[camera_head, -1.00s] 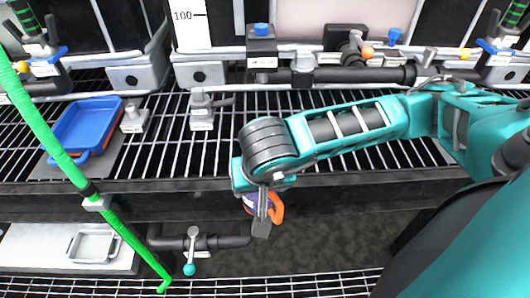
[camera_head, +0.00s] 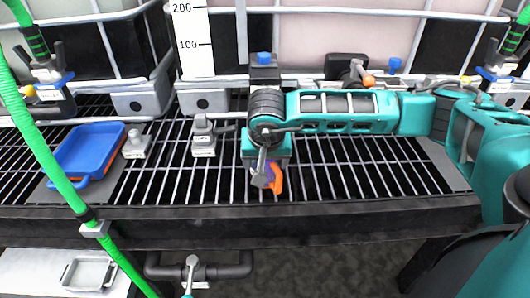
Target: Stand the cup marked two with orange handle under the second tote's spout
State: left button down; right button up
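The cup (camera_head: 277,178) shows an orange handle and a bit of purple body. My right gripper (camera_head: 265,178) is around it, and its fingers and wrist hide most of the cup and any marking. The gripper looks shut on the cup, which appears above the front part of the grated shelf. The second tote (camera_head: 330,40) stands behind, with a white scale strip on its front. A spout with an orange knob (camera_head: 368,80) is at its lower right.
A blue tray (camera_head: 88,150) sits on the grate at the left. A green hose (camera_head: 50,140) crosses the left side. A grey valve fitting (camera_head: 203,140) stands on the grate. The grate (camera_head: 345,180) right of the cup is clear. A dark beam (camera_head: 380,215) edges the shelf.

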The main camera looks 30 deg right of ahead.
jog(key=w, duration=0.1)
jog(key=w+d, duration=0.1)
jog(key=shift+w+d, duration=0.3)
jog(key=shift+f, duration=0.3)
jog(key=shift+f, duration=0.1)
jog(key=o, duration=1.2)
